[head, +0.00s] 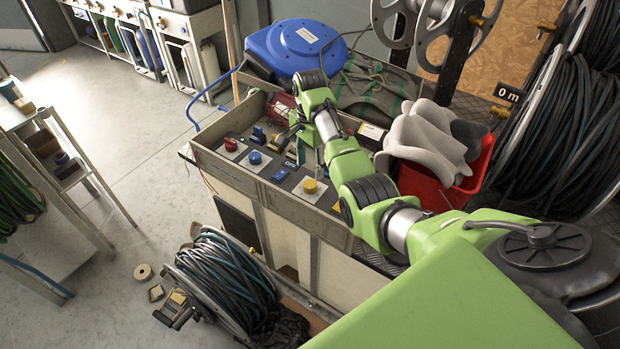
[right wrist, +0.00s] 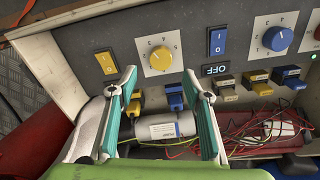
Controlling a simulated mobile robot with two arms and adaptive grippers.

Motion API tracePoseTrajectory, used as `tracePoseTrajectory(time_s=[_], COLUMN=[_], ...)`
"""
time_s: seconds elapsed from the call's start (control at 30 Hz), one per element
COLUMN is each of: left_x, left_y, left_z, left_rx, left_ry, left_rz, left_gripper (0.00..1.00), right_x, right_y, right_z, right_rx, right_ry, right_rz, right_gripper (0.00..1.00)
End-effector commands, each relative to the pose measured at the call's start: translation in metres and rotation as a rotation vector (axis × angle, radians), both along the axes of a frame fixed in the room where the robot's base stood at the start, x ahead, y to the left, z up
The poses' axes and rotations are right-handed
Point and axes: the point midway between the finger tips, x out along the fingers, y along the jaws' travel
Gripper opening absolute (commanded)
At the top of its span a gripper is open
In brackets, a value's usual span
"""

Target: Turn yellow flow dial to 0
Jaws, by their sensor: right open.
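The yellow flow dial (right wrist: 160,58) sits on a white square plate with small marks around it on the grey panel; its pointer setting is too small to read surely. It also shows in the head view (head: 309,186), at the near end of the panel. My right gripper (head: 290,136) is over the open console box in the head view. In the right wrist view my right gripper (right wrist: 160,76) is open, its teal fingers apart, with the yellow dial visible just beyond and between the tips. Nothing is held. My left gripper is not in view.
Beside the yellow dial are a yellow switch (right wrist: 106,63), a blue switch (right wrist: 217,42) and a blue dial (right wrist: 276,38). A display (right wrist: 214,70) reads OFF. Red wires (right wrist: 260,130) and a grey cylinder (right wrist: 165,127) lie below. A red bin (head: 435,184) with cloths stands right of the console.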

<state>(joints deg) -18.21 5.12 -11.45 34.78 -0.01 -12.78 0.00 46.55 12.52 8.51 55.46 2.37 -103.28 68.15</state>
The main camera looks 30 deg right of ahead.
Motion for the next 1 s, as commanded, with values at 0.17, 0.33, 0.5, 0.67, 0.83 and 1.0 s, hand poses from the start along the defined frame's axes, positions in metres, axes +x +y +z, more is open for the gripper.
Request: tracePoseTrajectory(time_s=[0.17, 0.33, 0.5, 0.67, 0.83, 1.0], left_x=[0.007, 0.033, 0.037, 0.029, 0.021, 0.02], left_y=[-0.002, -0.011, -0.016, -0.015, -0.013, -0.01], left_z=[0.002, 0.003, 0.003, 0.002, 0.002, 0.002], left_rx=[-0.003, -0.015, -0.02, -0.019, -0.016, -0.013], left_ry=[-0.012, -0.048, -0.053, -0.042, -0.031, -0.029], left_rz=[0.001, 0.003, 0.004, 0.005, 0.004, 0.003], left_gripper=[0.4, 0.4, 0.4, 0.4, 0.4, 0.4], right_x=[-0.001, 0.0, 0.0, 0.0, 0.0, 0.0], right_y=[0.0, 0.0, 0.0, 0.0, 0.0, 0.0], right_z=[-0.037, -0.06, -0.069, -0.07, -0.07, -0.07], right_rx=[0.0, 0.0, -0.001, -0.001, -0.001, -0.001], right_ry=[0.004, 0.002, 0.0, -0.001, -0.001, 0.0], right_rz=[0.0, 0.001, 0.001, 0.001, 0.001, 0.001], right_gripper=[0.45, 0.45, 0.45, 0.45, 0.29, 0.06])
